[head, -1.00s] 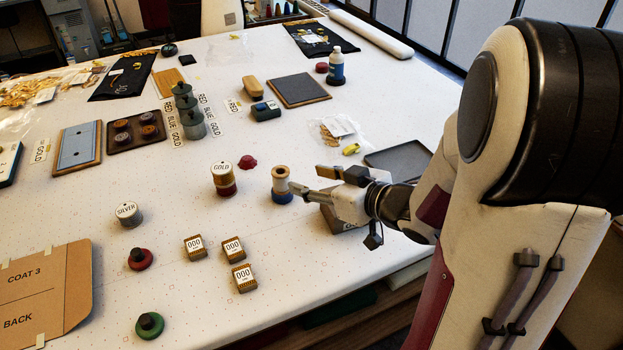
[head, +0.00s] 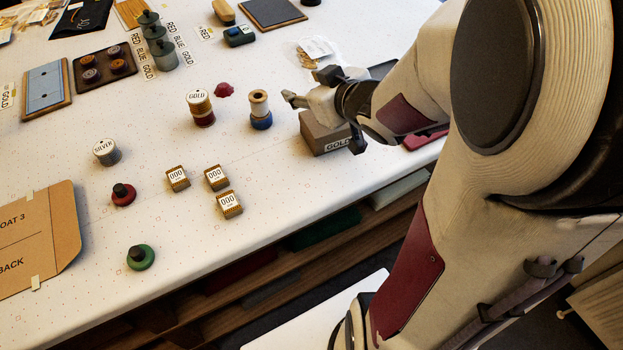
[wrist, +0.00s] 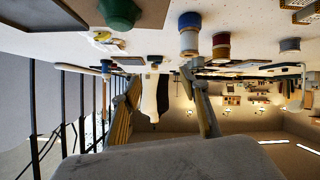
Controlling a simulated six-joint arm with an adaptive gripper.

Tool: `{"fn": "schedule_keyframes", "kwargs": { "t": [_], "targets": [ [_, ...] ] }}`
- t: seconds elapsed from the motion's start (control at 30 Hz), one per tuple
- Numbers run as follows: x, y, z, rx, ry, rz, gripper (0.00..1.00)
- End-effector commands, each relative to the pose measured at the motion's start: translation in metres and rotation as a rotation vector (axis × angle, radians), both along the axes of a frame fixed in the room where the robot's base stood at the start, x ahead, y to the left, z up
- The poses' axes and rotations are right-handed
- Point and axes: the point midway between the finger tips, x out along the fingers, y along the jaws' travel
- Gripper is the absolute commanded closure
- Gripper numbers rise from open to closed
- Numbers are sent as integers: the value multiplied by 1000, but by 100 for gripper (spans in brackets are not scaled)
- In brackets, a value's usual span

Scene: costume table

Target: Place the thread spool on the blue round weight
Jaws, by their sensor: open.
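The pale wooden thread spool (head: 259,101) stands upright on the blue round weight (head: 262,122) near the middle of the table. In the wrist view, which is upside down, the spool (wrist: 189,42) and the blue weight (wrist: 189,20) appear stacked and in contact. My gripper (head: 304,87) is open and empty, just to the right of the spool with a small gap. Its two fingers (wrist: 163,108) show apart in the wrist view, with neither on the spool.
A GOLD spool (head: 199,103) on a red weight stands left of the spool. Several 000 boxes (head: 216,178), a SILVER spool (head: 106,152), a red weight (head: 123,194) and a green weight (head: 140,257) are nearer the front left.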

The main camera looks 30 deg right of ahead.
Motion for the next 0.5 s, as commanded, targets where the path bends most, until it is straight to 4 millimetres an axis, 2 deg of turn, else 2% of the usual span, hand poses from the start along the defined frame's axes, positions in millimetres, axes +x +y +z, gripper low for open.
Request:
{"fn": "schedule_keyframes", "kwargs": {
  "t": [0.27,0.5],
  "targets": [
    [-21,-10,25,-76,63,-141,56],
    [-53,-7,38,-81,141,-239,56]
  ]
}}
